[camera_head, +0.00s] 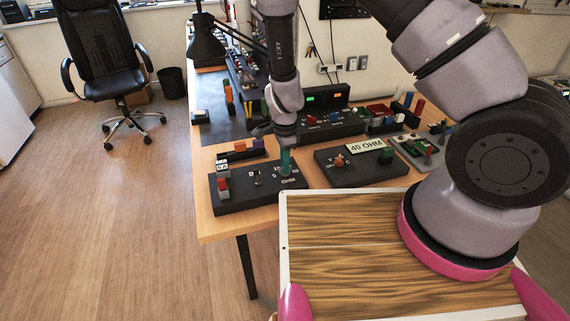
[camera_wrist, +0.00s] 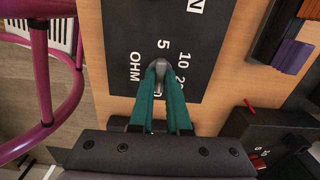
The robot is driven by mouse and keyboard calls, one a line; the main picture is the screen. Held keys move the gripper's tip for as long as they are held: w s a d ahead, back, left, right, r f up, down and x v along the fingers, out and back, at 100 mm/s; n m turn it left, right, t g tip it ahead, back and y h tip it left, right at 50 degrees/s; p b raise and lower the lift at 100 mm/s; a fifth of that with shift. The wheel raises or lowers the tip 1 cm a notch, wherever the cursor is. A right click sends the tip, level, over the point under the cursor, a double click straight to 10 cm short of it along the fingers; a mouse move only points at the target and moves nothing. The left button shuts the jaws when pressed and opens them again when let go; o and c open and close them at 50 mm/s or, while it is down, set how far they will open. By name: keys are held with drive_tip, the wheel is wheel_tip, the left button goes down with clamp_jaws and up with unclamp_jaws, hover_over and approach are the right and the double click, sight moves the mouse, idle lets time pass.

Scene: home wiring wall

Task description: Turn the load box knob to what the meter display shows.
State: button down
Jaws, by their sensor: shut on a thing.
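The load box (camera_head: 235,199) is a black slab at the table's near left corner, with white numbers and OHM on top. My gripper (camera_head: 286,163) reaches down onto it from above. In the wrist view its green fingers (camera_wrist: 160,78) are shut on a small grey knob (camera_wrist: 160,64). The numbers 5, 10 and 20 show around the knob; the fingers hide others. I cannot tell which number the knob points to. A pale display (camera_head: 367,147) reading 40 OHM stands on the black box (camera_head: 362,175) to the right.
A red switch (camera_head: 223,188) is on the load box. An orange knob (camera_head: 340,161) and a green block (camera_head: 386,156) are on the neighbouring box. A wood-topped surface (camera_head: 340,262) lies in front.

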idle(0.3)
drive_tip(key=c, duration=0.9)
unclamp_jaws()
wheel_tip(320, 180, up, 11)
drive_tip(key=shift+f, duration=0.1)
